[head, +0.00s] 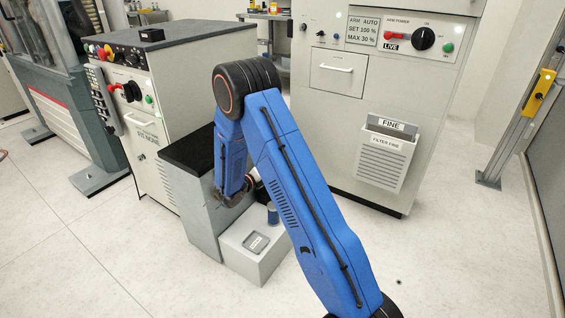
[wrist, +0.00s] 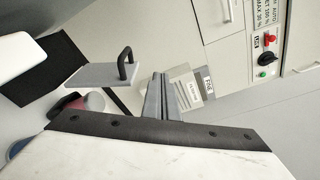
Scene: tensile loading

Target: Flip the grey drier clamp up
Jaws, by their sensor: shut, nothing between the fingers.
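In the wrist view the two grey fingers of my gripper (wrist: 163,97) are together, with nothing seen between them. A flat grey plate with a black handle (wrist: 104,75) lies left of the fingertips and looks like the grey drier clamp. It appears apart from the fingers, but I cannot tell its tilt for sure. A dark red and black part (wrist: 82,102) sits just below it, partly hidden by my wrist. In the head view my gripper is mostly hidden behind my blue arm, beside the black-topped grey stand (head: 200,205), and the clamp cannot be made out.
A low white block (head: 250,262) with a small grey tray (head: 256,242) and a blue cylinder (head: 272,213) stands beside the stand. A control cabinet (head: 175,95) stands behind at left, and a larger cabinet with a FINE filter bin (head: 385,160) at right. The front floor is clear.

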